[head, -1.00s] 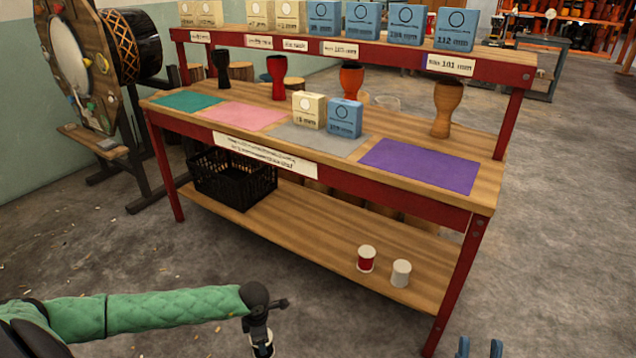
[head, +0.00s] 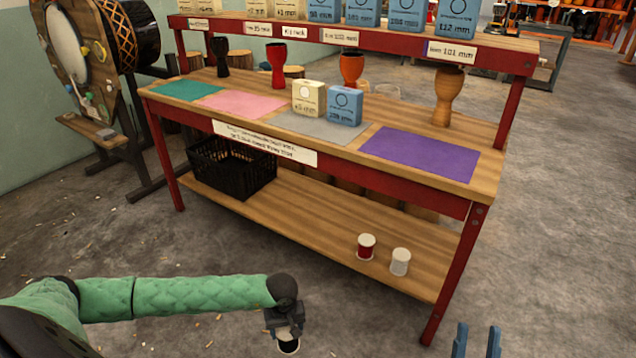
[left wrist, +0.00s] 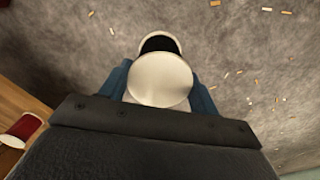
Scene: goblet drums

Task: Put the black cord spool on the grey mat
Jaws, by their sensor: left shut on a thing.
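The black cord spool (head: 288,345), with white end discs and dark cord, is held upright or nearly so in my left gripper (head: 285,331), low over the floor in front of the bench. In the left wrist view the spool's white disc (left wrist: 160,80) sits between the blue fingers, with the black cord partly hidden. The grey mat (head: 298,124) lies on the bench top between the pink and purple mats. A cream box (head: 308,99) and a blue box (head: 344,106) stand at the mat. My right gripper (head: 477,330) is at the bottom edge, fingers apart and empty.
Goblet drums, such as the orange one (head: 351,70), line the bench's back. The purple mat (head: 420,156) is bare. An upper shelf holds boxes.

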